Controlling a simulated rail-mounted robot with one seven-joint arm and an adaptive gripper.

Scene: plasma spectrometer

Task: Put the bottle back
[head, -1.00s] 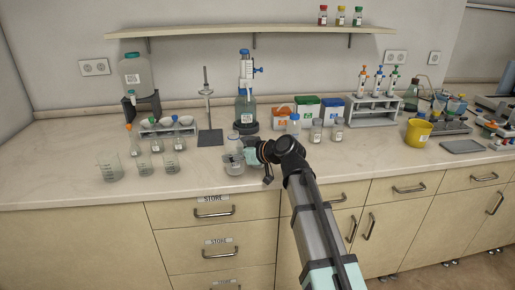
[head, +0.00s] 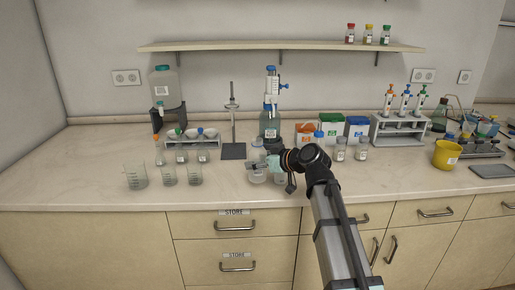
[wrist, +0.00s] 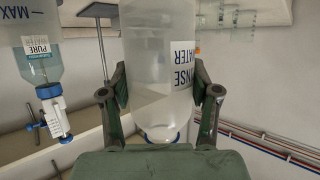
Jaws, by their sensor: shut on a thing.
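My gripper (head: 272,162) is over the front part of the bench, left of the middle. In the wrist view its two fingers (wrist: 160,88) press on either side of a clear bottle (wrist: 158,55). The bottle has blue lettering, partly cut off, that ends in "NSE" and "ATER". A blue ring shows at its lower end in that view. In the head view the bottle (head: 257,174) shows as a clear shape beside my gripper, partly hidden by it. I cannot tell whether its base touches the bench.
A blue-topped dispenser bottle (head: 270,120) stands behind my gripper. Beakers (head: 136,177) and a flask rack (head: 192,140) are to the left. Small jars (head: 341,150), boxes (head: 331,127) and a pipette stand (head: 402,130) are to the right. The bench front at far left is clear.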

